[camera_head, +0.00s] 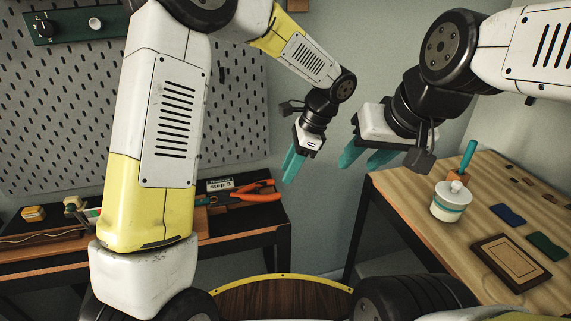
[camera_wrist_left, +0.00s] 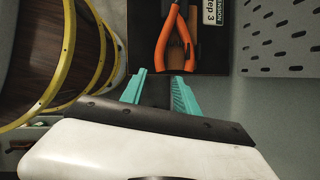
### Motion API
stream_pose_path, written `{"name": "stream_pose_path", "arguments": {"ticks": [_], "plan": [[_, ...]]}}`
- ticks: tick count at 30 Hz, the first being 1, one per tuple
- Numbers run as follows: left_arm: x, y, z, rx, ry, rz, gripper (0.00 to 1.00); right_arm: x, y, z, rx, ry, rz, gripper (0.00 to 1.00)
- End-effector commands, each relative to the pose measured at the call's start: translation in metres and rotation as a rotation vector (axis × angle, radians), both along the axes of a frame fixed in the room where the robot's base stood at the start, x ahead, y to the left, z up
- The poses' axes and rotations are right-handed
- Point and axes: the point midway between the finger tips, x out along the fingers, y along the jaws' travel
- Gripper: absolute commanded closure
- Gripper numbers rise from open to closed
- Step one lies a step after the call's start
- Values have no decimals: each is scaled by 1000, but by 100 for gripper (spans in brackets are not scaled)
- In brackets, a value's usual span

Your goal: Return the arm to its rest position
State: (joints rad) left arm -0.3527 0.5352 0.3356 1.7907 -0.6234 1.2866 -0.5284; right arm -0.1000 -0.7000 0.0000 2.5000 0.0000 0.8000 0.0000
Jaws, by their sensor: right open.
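My left gripper (camera_head: 293,164) hangs pointing down in front of the blue-grey wall, between the two work surfaces. In the left wrist view its two teal fingers (camera_wrist_left: 160,82) stand apart with nothing held between them. My right gripper (camera_head: 367,157) is open and empty, raised near the left edge of the wooden table. Its teal fingers point to the left and down. Both arms are raised and bent. My left arm hides part of the dark bench and the pegboard.
Orange pliers (camera_head: 257,196) lie on the dark bench at left; they also show in the left wrist view (camera_wrist_left: 173,42). The wooden table (camera_head: 414,199) holds a white pot (camera_head: 449,206), a framed board (camera_head: 511,262) and blue and green pads. A pegboard (camera_head: 60,135) covers the wall.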

Motion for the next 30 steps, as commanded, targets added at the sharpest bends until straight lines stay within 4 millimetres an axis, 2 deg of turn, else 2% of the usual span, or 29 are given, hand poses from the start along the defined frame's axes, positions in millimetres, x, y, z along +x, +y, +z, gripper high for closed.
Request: {"name": "stream_pose_path", "arguments": {"ticks": [8,13,21,30], "plan": [[-1,4,4,-7,-9,16,63,0,0,0,0,0,0,60],[-14,32,35,-72,-82,154,63,0,0,0,0,0,0,60],[-67,98,95,-297,-276,575,63,0,0,0,0,0,0,60],[-135,146,130,-621,-476,1059,63,0,0,0,0,0,0,60]]}}
